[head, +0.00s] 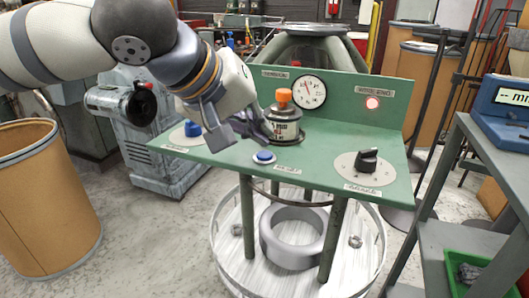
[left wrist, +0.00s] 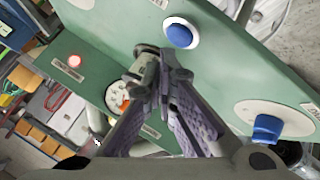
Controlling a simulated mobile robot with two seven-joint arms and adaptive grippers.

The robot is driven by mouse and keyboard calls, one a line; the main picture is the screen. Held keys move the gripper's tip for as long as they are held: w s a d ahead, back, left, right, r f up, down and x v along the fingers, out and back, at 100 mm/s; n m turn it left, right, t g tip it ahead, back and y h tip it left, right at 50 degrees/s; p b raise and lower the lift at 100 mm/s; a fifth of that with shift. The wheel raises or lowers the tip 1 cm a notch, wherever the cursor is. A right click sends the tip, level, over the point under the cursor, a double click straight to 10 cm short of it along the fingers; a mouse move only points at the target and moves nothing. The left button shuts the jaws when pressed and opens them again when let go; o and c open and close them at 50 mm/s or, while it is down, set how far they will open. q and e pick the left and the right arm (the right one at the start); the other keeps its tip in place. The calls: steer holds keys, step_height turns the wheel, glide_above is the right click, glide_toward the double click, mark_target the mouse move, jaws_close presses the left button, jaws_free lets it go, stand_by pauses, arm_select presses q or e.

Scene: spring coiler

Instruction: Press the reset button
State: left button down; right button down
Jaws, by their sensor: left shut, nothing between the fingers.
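The reset button (head: 263,156) is a blue round button in a white ring on the green console top (head: 325,160), with a label beside it. It also shows in the left wrist view (left wrist: 180,36). My left gripper (head: 258,132) is shut and empty. It appears just above the console, behind and slightly left of the button in the head view. In the left wrist view its closed fingertips (left wrist: 157,58) are beside the button, apart from it in the picture. Contact with the console cannot be told. My right gripper is not in view.
Behind the button stands an orange-topped canister (head: 284,112). A blue knob (head: 193,128) is at the console's left and a black knob (head: 367,160) at its right. The back panel carries a dial (head: 309,91) and a lit red lamp (head: 372,103).

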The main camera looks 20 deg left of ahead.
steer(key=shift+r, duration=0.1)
arm_select(q)
steer(key=shift+f+p, duration=0.25)
steer(key=shift+p, duration=0.1)
steer(key=shift+f, duration=0.2)
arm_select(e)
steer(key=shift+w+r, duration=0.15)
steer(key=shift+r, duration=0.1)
